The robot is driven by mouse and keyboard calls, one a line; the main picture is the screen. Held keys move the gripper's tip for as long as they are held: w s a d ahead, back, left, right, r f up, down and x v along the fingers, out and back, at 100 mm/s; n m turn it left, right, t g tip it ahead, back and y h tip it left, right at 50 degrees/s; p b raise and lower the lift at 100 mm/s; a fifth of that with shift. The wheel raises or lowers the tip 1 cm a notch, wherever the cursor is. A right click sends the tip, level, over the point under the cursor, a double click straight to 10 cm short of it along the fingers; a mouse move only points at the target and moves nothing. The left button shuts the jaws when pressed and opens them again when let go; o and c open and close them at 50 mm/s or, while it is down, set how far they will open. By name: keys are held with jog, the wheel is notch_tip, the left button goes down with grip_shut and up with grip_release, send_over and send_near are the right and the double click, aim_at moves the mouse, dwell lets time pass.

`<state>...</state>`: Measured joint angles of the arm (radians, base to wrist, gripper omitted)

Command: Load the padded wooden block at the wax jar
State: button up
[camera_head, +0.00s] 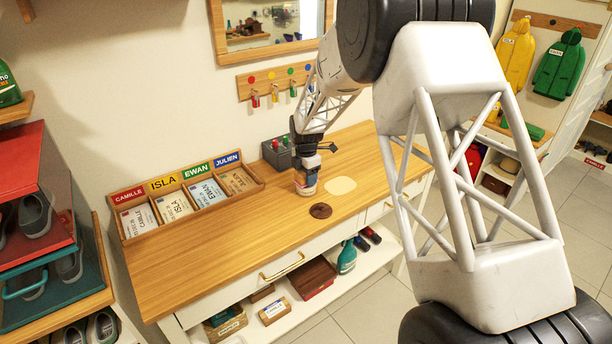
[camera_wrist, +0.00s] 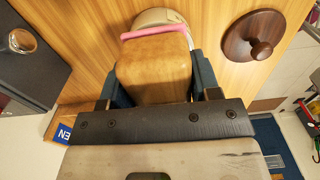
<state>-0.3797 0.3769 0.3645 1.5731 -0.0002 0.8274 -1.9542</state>
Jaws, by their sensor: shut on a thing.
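The wooden block (camera_wrist: 155,72) is between the two dark fingers of my gripper (camera_wrist: 154,85) in the wrist view, with a pink strip of padding (camera_wrist: 153,32) at its far end. A cream round rim, likely the wax jar (camera_wrist: 158,16), shows just beyond the padding. I cannot tell whether they touch. In the head view my gripper (camera_head: 307,166) is low over the bench at the small pale jar (camera_head: 306,189), and the block is hard to make out there. A dark brown round lid with a knob (camera_wrist: 258,36) lies beside the jar; it also shows in the head view (camera_head: 321,210).
A cream oval patch (camera_head: 341,185) lies on the wooden bench (camera_head: 225,245) right of the jar. A dark grey box (camera_head: 277,153) stands behind my gripper. A name-labelled card tray (camera_head: 186,200) sits at the left. The bench front is clear.

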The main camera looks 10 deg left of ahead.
jog(key=shift+f, duration=0.65)
dwell(1.8)
jog(key=shift+r, duration=0.2)
jog(key=shift+r, duration=3.45)
jog(key=shift+d, duration=0.1)
